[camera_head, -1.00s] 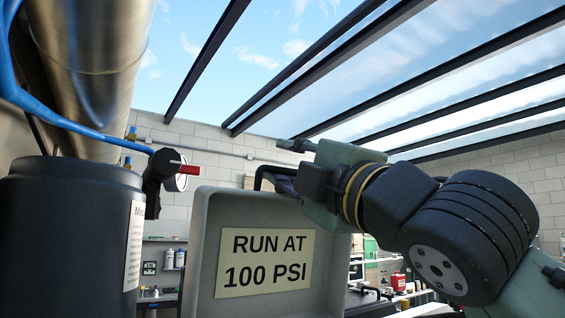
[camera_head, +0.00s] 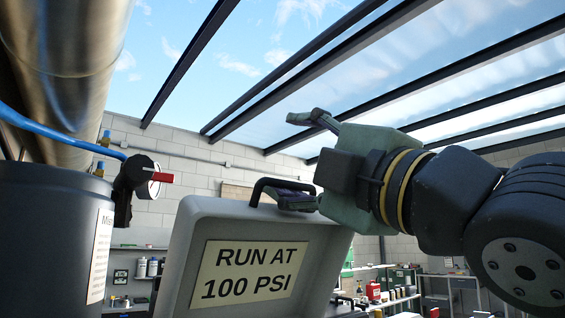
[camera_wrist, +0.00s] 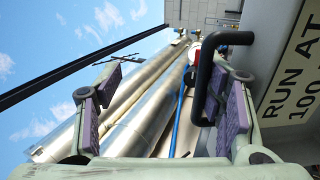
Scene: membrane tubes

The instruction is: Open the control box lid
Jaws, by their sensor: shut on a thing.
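The grey control box lid (camera_head: 187,250) stands raised in the head view, tilted, its inner face bearing a "RUN AT 100 PSI" label (camera_head: 249,272). A black handle (camera_head: 258,187) sits on its top edge. My gripper (camera_head: 300,160) is at the handle from the right, with one finger beside it and the other above. In the wrist view the handle (camera_wrist: 205,85) lies at the right finger pad of my gripper (camera_wrist: 165,110), and the left pad shows apart from it. My gripper is shut on the handle. The box below is out of view.
A dark labelled canister (camera_head: 50,240) and a pressure gauge (camera_head: 148,177) with a blue hose stand left of the lid. Large metal tubes (camera_head: 60,60) rise behind them. Shelves (camera_head: 400,297) stand at the back right. Open air lies above the lid.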

